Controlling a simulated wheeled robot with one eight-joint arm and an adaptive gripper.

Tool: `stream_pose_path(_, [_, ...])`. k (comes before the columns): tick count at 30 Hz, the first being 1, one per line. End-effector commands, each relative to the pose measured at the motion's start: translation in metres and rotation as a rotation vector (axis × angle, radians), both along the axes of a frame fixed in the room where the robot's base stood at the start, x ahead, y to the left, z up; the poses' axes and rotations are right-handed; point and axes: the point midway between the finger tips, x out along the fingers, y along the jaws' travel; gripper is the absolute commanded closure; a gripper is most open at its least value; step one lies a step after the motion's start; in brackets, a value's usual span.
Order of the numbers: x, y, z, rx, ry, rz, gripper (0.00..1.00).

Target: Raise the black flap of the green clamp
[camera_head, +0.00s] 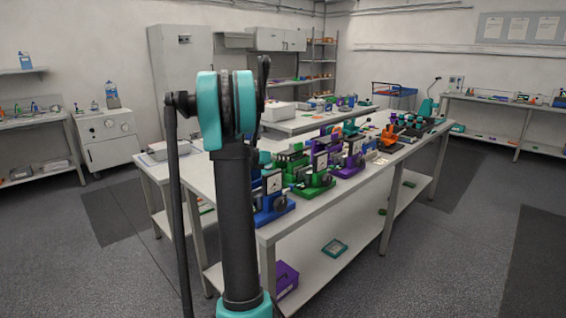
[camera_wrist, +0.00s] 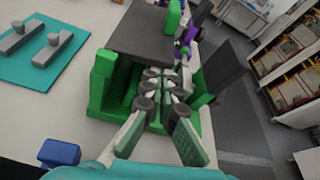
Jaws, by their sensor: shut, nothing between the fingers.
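The green clamp (camera_wrist: 105,85) fills the middle of the wrist view. It also stands in the row of clamps on the long table in the head view (camera_head: 313,188). A dark flat plate (camera_wrist: 146,36) spans the top of the clamp, and another black plate (camera_wrist: 223,66) stands tilted at its right side; I cannot tell surely which is the flap. My gripper (camera_wrist: 163,78) is shut and empty, its fingertips over the clamp's middle, in front of the dark top plate. I cannot tell whether they touch it. In the head view my gripper is hidden.
A blue clamp (camera_head: 270,203) and a purple clamp (camera_head: 348,163) flank the green one. In the wrist view, a teal mat (camera_wrist: 18,76) with grey parts lies at left and a blue block (camera_wrist: 59,152) at lower left. Floor is free right of the table.

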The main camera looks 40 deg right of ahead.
Motion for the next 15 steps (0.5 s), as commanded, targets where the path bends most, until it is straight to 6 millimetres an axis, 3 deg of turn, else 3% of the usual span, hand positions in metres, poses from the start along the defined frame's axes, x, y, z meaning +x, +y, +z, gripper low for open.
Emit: stream_pose_path(15, [0.005,0.0,0.024,-0.005,0.057,0.0,1.0])
